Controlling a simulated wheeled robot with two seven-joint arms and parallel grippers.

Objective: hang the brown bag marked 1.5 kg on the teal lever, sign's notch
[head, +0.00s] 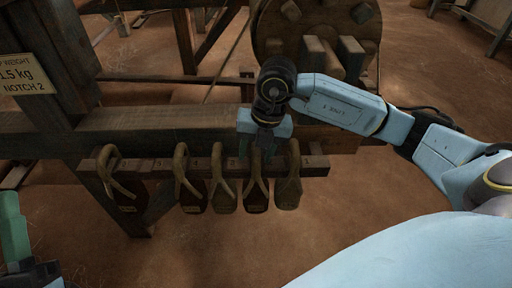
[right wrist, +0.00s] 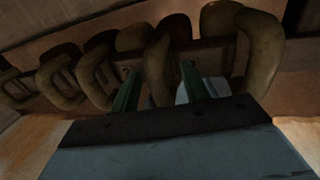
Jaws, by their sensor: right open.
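Several bags with looped straps hang from a wooden rail (head: 318,168), in shades of brown. Their labels are too small to read, so I cannot tell which is marked 1.5 kg. My right gripper (head: 256,152) is open, pointing down at the rail by the fourth bag from the left (head: 256,195). In the right wrist view, a strap loop (right wrist: 157,68) shows between its fingers (right wrist: 160,88), which are apart. A sign (head: 20,82) at the left reads 1.5 kg, notch 2. My left gripper (head: 14,228) is partly in view at the lower left. I cannot make out the teal lever.
A thick wooden beam (head: 150,127) runs behind the rail, joined to a dark post (head: 45,40) at the left. A large wooden wheel (head: 318,25) with pegs stands behind my right arm. The brown earth floor (head: 200,250) in front is clear.

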